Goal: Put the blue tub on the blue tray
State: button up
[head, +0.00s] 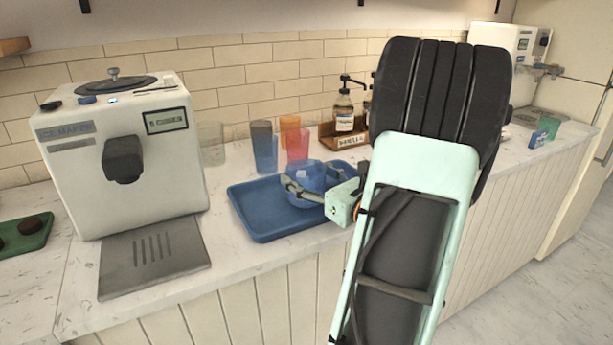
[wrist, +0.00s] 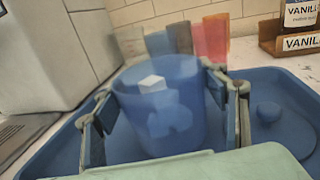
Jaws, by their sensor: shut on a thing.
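The blue tub (head: 303,176) is translucent and upright, over the right part of the blue tray (head: 262,228). In the wrist view the tub (wrist: 160,128) holds a pale cube (wrist: 152,83) and other cube-like shapes seen through its wall. My gripper (head: 306,192) is shut on the tub, with one finger on each side of it; the fingers also show in the wrist view (wrist: 165,118). The tray (wrist: 285,78) spreads around and below the tub. I cannot tell whether the tub's base touches the tray.
The ice maker (head: 120,150) stands left of the tray. Behind the tray are a clear cup (head: 211,145), a blue cup (head: 263,148), an orange cup (head: 289,127) and a red cup (head: 298,146). A vanilla bottle (head: 344,112) stands in a wooden holder. A small round blue thing (wrist: 268,112) shows on the tray.

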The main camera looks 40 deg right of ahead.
jog(key=shift+f, duration=0.1)
jog(key=o, duration=1.5)
jog(key=shift+o, duration=0.2)
jog(key=shift+s+r, duration=0.1)
jog(key=shift+r, duration=0.1)
jog(key=s, duration=0.8)
jog(key=s+p, duration=0.1)
jog(key=s, duration=0.2)
jog(key=shift+s+a, duration=0.25)
jog(key=shift+s, duration=0.15)
